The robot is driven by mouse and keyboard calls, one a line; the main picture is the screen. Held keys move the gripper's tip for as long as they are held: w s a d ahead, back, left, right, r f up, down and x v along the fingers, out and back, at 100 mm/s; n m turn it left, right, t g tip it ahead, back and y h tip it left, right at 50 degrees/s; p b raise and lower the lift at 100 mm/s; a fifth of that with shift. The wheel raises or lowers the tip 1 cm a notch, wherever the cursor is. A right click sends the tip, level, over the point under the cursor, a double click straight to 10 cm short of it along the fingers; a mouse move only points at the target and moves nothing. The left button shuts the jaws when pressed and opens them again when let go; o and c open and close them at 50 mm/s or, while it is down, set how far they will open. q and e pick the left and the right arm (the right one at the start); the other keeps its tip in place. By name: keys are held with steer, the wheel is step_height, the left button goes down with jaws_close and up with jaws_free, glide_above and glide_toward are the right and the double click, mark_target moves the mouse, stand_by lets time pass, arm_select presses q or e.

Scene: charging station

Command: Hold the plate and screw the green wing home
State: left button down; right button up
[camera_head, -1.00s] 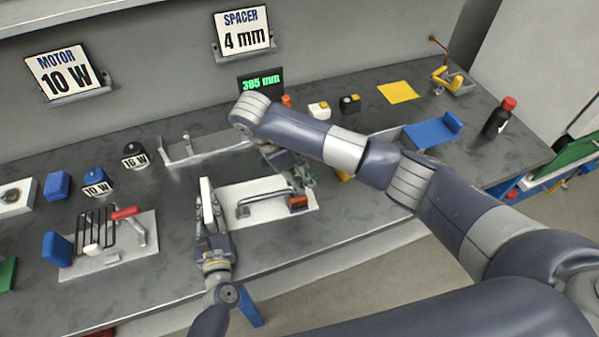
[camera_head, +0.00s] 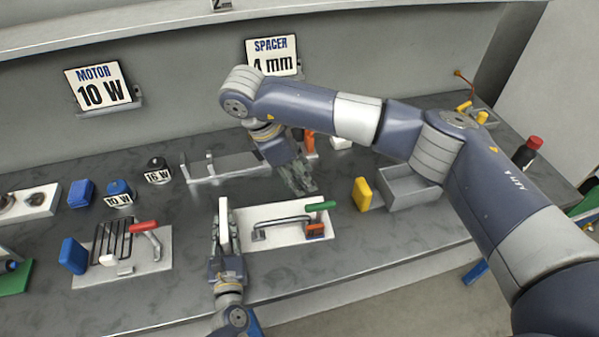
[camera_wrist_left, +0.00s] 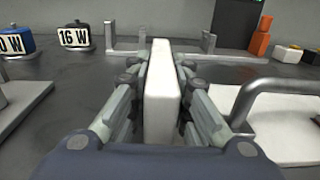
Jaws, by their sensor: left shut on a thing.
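The white plate (camera_head: 278,238) lies on the bench with a grey bar handle (camera_head: 282,222) on it. An upright white slab (camera_head: 223,213) stands at its left end. My left gripper (camera_head: 224,232) is shut on this slab; the left wrist view shows the slab (camera_wrist_left: 161,95) between the fingers.
A white fixture with a red handle (camera_head: 145,226) and a blue block (camera_head: 73,256) stands left. A grey bracket (camera_head: 225,165) lies behind. A yellow block (camera_head: 362,194) and grey tray (camera_head: 410,188) are right of the plate. My right arm crosses above the bench.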

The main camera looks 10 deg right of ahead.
stand_by(0.4)
arm_select(q)
steer(key=c, duration=1.4)
jaws_free()
steer(key=shift+s, duration=0.1)
